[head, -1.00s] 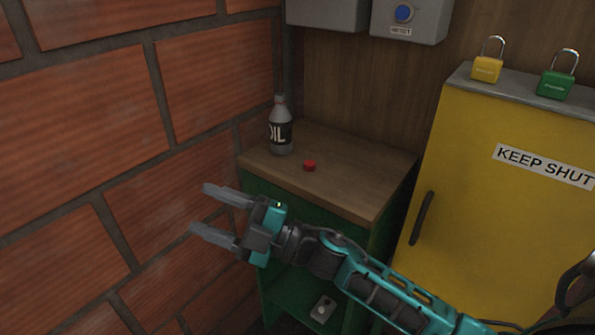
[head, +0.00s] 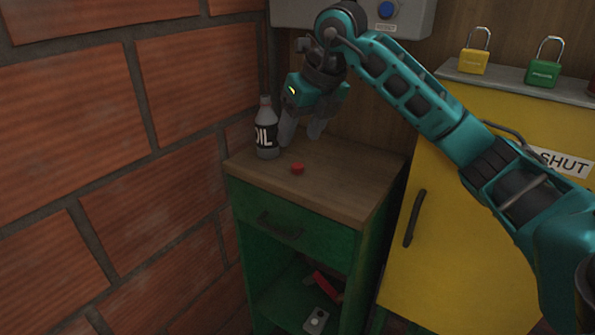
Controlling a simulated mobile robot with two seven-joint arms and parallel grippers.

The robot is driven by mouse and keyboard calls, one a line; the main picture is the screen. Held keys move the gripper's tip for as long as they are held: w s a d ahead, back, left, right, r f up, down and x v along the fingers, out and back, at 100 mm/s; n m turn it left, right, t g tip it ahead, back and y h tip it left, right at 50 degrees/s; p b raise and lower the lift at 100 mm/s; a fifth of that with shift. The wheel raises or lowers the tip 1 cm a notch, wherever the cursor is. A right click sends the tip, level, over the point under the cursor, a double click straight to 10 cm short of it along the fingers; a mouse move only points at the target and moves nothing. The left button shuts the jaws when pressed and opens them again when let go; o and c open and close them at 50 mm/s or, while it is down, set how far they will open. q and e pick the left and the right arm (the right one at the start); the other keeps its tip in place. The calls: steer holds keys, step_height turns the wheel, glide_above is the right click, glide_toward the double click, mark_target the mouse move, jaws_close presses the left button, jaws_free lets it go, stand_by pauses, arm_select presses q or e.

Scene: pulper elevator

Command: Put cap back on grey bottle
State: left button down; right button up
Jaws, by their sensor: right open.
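The grey bottle (head: 266,130) stands upright on the wooden top (head: 335,180) of the green cabinet, near its back left corner. Its black label reads "OIL". The red cap (head: 297,169) lies on the same top, in front and to the right of the bottle. My right gripper (head: 301,133) points down just right of the bottle, behind and above the cap. Its fingers are apart with nothing seen between them. I cannot tell whether a finger touches the bottle. My left gripper is not in view.
A brick wall (head: 80,140) borders the cabinet on the left. A yellow cabinet (head: 415,255) stands to the right, with a yellow padlock (head: 474,62) and a green padlock (head: 542,73) on top. A grey box with a blue button (head: 386,10) hangs above. The front of the wooden top is clear.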

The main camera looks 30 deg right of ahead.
steer(key=d, duration=0.1)
steer(key=d+r+h, duration=0.1)
steer(key=shift+s+d+r+m, duration=0.15)
steer(key=shift+d+r+m, duration=0.15)
steer(key=shift+d, duration=0.05)
steer(key=b, duration=0.1)
glide_toward(299, 166)
steer(key=f, duration=0.2)
steer(key=shift+a+f, duration=0.25)
steer(key=shift+w+f, duration=0.15)
steer(key=shift+w, duration=0.15)
steer(key=shift+f, duration=0.1)
steer(key=x, duration=0.5)
steer(key=shift+w+d+b, duration=0.15)
steer(key=shift+w+b, duration=0.1)
steer(key=shift+b, duration=0.15)
